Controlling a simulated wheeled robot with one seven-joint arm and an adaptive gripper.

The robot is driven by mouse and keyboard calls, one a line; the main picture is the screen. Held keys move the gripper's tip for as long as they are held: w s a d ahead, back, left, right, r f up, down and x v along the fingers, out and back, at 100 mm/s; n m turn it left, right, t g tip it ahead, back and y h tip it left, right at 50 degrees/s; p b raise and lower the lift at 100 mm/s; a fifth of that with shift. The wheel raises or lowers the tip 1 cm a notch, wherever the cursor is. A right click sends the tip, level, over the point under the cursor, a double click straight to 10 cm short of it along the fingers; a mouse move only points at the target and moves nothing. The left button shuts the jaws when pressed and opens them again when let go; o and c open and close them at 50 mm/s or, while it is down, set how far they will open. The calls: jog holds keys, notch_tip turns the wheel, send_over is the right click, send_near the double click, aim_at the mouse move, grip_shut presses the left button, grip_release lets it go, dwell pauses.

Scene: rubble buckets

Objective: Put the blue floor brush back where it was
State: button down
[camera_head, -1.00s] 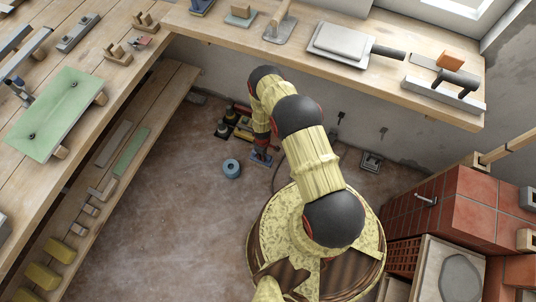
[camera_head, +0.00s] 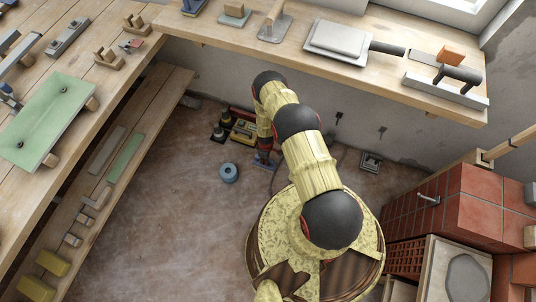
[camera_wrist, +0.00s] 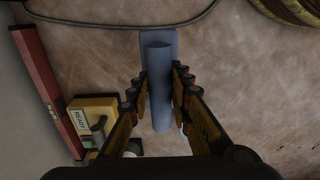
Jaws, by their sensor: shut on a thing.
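The blue floor brush (camera_wrist: 158,42) is between my fingers in the wrist view, its blue-grey handle running down the middle and a flat, lighter blue part at the far end. My gripper (camera_wrist: 160,84) is shut on the handle. In the head view my gripper (camera_head: 265,150) points down near the floor by the back wall, and a little of the brush (camera_head: 262,161) shows below it. I cannot tell whether the brush touches the floor.
A blue ring-shaped roll (camera_head: 229,172) lies on the floor left of my gripper. A cable curves across the floor nearby. Benches stand left and back; tiled blocks (camera_head: 470,205) stand right.

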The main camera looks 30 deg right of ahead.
jog(key=w+d+f+b, duration=0.5)
jog(key=w+f+b, duration=0.1)
jog(key=f, duration=0.4)
jog(key=shift+w+d+f, duration=0.4)
jog(key=shift+w, duration=0.3)
jog(key=shift+f, duration=0.1)
jog(key=c, duration=1.6)
grip_release()
jog(key=shift+c, duration=0.2)
